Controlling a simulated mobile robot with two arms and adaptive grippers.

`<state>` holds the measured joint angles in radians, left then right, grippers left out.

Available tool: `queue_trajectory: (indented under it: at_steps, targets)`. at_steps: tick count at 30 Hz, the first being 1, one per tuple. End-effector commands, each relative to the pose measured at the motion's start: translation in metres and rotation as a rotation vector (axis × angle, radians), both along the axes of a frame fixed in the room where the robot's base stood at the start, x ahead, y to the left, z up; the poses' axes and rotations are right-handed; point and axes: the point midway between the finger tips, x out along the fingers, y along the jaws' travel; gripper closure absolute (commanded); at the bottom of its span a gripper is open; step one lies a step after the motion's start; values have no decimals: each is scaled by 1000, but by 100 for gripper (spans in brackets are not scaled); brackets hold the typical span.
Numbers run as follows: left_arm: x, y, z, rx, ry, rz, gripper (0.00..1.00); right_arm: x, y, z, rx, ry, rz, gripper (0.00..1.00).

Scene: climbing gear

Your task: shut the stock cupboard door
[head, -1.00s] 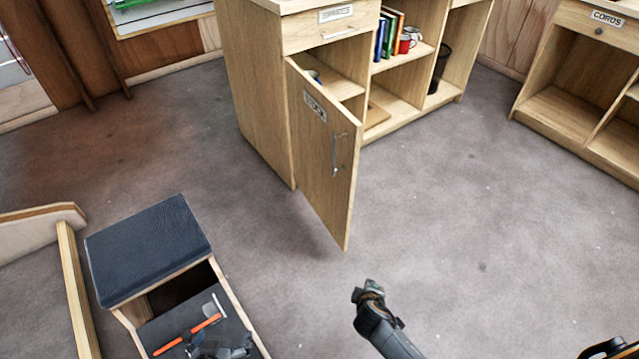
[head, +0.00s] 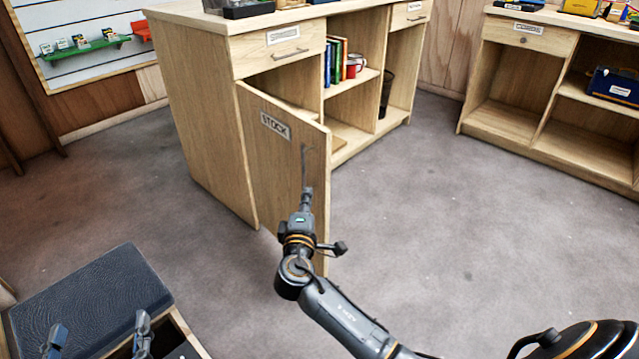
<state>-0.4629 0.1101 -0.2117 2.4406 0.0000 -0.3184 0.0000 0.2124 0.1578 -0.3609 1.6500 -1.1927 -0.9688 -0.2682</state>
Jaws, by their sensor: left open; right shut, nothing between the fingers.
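The stock cupboard door (head: 275,165) is a light wood panel labelled STOCK. It stands ajar, swung out from the cupboard (head: 195,110), with its free edge toward the right. Its slim metal handle (head: 304,160) is near that free edge. My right gripper (head: 307,193) is shut and empty, in front of the door just below the handle; I cannot tell whether it touches. My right arm hides the door's lower corner. My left gripper (head: 99,334) is open and empty at the bottom left, in front of a dark-topped bench.
The dark-topped bench (head: 85,290) stands at the lower left. Beside the door are open shelves with books (head: 336,62) and a red mug (head: 354,65). Another open shelf unit (head: 545,100) stands at the right. The grey floor between is clear.

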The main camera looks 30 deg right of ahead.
Motion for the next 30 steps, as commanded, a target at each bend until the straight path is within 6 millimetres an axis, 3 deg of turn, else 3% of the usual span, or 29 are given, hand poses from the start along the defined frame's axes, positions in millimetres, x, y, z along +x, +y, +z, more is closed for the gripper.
queue_trajectory:
  at_steps: [7,13,30]
  targets:
    - [-7,-5,41,-64,-239,-14,0,40,-26,-1,-2,-1,-1,100]
    - [-14,-6,62,-97,-356,-22,0,46,-54,-2,-1,1,0,100]
    - [-19,-6,71,-110,-406,-24,0,48,-66,-1,1,1,3,100]
